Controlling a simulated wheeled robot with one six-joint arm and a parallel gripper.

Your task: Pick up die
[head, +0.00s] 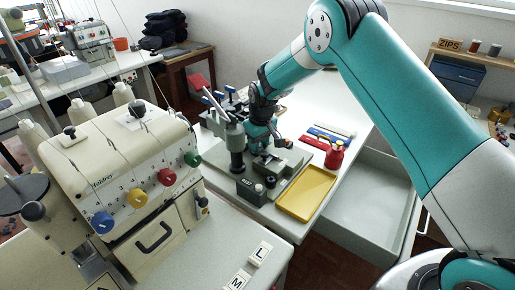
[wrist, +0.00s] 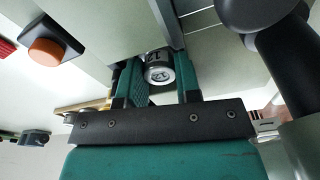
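A small metal cylinder with dark markings, which looks like the die (wrist: 159,72), stands between the two green fingers of my gripper (wrist: 160,82) in the wrist view. The fingers flank it closely on the left and right. I cannot tell whether they touch it. In the head view my gripper (head: 264,142) reaches down over the green-grey buttonhole machine (head: 288,184). The die cannot be made out there, as the gripper and machine parts crowd that spot.
A black box (head: 250,191) stands at the machine's front left. A dark column (wrist: 262,12) and an orange button (wrist: 46,51) are near my gripper. A cream serger (head: 122,170) stands left.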

